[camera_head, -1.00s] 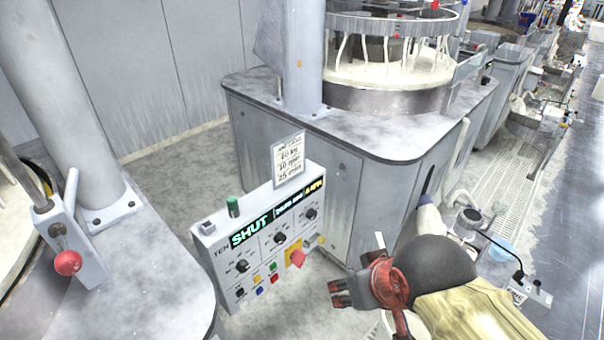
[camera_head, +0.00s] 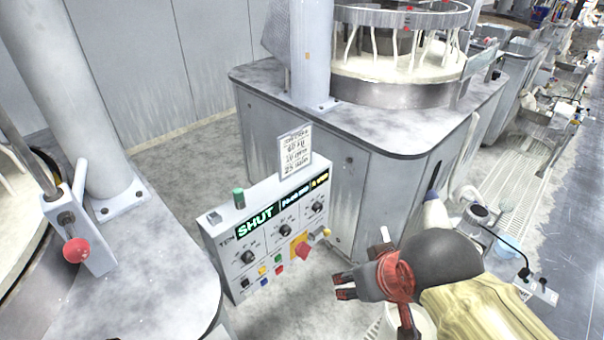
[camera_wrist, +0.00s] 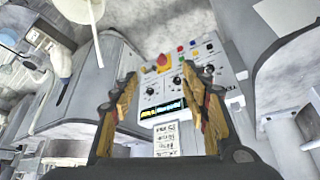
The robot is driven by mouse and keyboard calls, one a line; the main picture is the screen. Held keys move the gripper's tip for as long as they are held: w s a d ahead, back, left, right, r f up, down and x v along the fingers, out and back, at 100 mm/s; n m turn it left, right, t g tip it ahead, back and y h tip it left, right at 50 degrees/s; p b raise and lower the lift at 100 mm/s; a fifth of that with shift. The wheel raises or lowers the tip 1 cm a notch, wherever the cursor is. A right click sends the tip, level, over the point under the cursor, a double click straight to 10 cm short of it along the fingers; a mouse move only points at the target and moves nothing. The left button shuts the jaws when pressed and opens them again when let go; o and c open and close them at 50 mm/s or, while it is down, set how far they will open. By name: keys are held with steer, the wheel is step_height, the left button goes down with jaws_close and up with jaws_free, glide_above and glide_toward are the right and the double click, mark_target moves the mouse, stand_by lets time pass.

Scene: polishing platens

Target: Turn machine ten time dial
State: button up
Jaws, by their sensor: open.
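The machine ten control panel (camera_head: 222,258) is a pale box with a green "SHUT" display (camera_head: 257,222). It has three dark dials: a left one (camera_head: 247,256), a middle one (camera_head: 284,230) and a right one (camera_head: 317,208). Their labels are too small to read, so I cannot tell which is time. My gripper (camera_head: 346,287) is right of and below the panel, open and empty. In the wrist view, my gripper's fingers (camera_wrist: 168,92) stand apart in front of the panel (camera_wrist: 222,62), which appears upside down. No finger visibly touches a dial.
A red button (camera_head: 301,248) on a yellow plate sticks out between dials and gripper. A card (camera_head: 295,152) stands above the panel. A red-knobbed lever (camera_head: 76,250) is at left, and a large grey machine base (camera_head: 370,185) is behind. Open floor lies left of the base.

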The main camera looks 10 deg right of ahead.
steer(key=w+d+f+m+g+y, duration=0.1)
steer(key=w+f+m+g, duration=0.15)
steer(key=f, duration=0.45)
steer(key=w+d+f+m+g+y, duration=0.1)
steer(key=w+d+f+m+g, duration=0.15)
steer(key=f, duration=0.45)
steer(key=w+a+f+m+g+y, duration=0.1)
steer(key=w+a+f+m+y, duration=0.15)
steer(key=f, duration=0.25)
steer(key=w+a+f+m+y, duration=0.2)
steer(key=w+f+m+y, duration=0.15)
steer(key=f, duration=0.25)
steer(key=m+t+y+p, duration=0.1)
steer(key=m+t+y, duration=0.3)
steer(key=m+t, duration=0.55)
glide_toward(320, 209)
steer(key=s+a+f, duration=0.8)
steer(key=s+a, duration=0.3)
steer(key=w+d+r+t+h, duration=0.3)
steer(key=w+d+r+t, duration=0.35)
steer(key=w, duration=0.35)
steer(key=shift+m, duration=0.35)
steer(key=x, duration=0.2)
steer(key=b+x, duration=0.1)
steer(key=x, duration=0.1)
steer(key=f+b+x, duration=0.1)
steer(key=x, duration=0.1)
steer(key=shift+w+d, duration=0.15)
steer(key=shift+w, duration=0.1)
steer(key=shift+r, duration=0.1)
